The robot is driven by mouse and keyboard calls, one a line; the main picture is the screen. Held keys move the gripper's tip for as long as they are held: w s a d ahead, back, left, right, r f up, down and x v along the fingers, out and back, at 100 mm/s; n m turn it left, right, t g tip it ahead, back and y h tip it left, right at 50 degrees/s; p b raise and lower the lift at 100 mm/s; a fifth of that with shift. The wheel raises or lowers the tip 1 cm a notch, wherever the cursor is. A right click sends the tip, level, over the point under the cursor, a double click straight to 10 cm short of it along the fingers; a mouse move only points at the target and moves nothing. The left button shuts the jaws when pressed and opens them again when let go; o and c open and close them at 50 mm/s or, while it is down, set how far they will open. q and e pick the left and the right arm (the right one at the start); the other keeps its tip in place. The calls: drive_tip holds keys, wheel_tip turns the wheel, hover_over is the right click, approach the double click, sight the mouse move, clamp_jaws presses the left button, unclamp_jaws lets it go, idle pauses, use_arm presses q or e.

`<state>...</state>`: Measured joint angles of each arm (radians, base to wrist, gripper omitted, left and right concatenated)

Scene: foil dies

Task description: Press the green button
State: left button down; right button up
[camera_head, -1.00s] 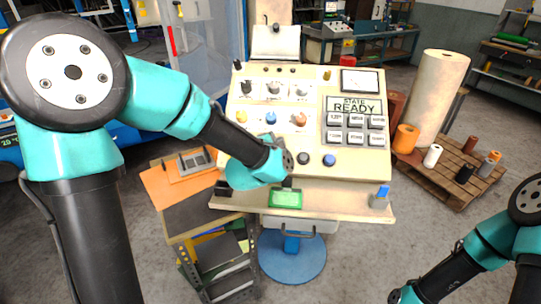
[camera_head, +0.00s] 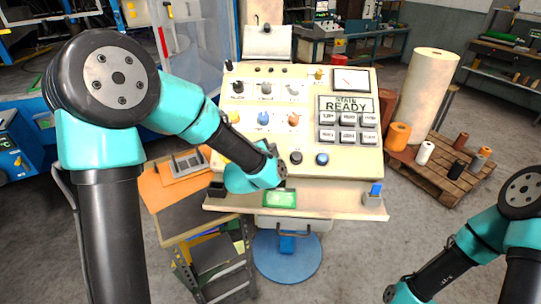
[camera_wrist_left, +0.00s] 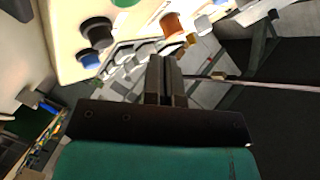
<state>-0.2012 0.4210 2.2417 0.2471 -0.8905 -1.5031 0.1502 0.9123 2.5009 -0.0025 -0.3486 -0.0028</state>
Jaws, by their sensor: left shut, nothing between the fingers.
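A green rectangular pad (camera_head: 280,199) lies on the front ledge of the cream control console. A rounded green piece (camera_wrist_left: 125,2) is cut by the top edge of the left wrist view, in line with the black and blue buttons. I cannot tell whether it is the same part. My left gripper (camera_head: 282,178) is just above the pad in the head view, in front of the lower panel, and hides part of it. Its fingers are closed together and empty in the left wrist view (camera_wrist_left: 165,72). Contact with anything is not visible.
A black button (camera_head: 296,157) and a blue button (camera_head: 322,158) sit right of my left gripper. An orange knob (camera_head: 293,120) is above. A blue-topped switch (camera_head: 375,192) stands at the ledge's right end.

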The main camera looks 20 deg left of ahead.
use_arm(q)
drive_tip(key=shift+w+a+f, duration=0.1)
drive_tip(key=shift+w+f, duration=0.45)
drive_tip(key=shift+f, duration=0.2)
drive_tip(key=shift+w+a+f, duration=0.1)
drive_tip(key=shift+w+f, duration=0.4)
drive_tip(key=shift+f, duration=0.25)
drive_tip(key=shift+f, duration=0.1)
idle(0.9)
drive_tip(key=shift+w+a+f, duration=0.1)
drive_tip(key=shift+w+f, duration=0.1)
drive_tip(key=shift+f, duration=0.05)
drive_tip(key=shift+w+f, duration=0.3)
drive_tip(key=shift+f, duration=0.1)
idle(1.1)
drive_tip(key=shift+r, duration=0.1)
drive_tip(key=shift+s+r, duration=0.5)
drive_tip(key=shift+r, duration=0.2)
drive_tip(key=s+r, duration=0.2)
drive_tip(key=r, duration=0.2)
drive_tip(key=shift+s+d, duration=0.4)
idle(0.4)
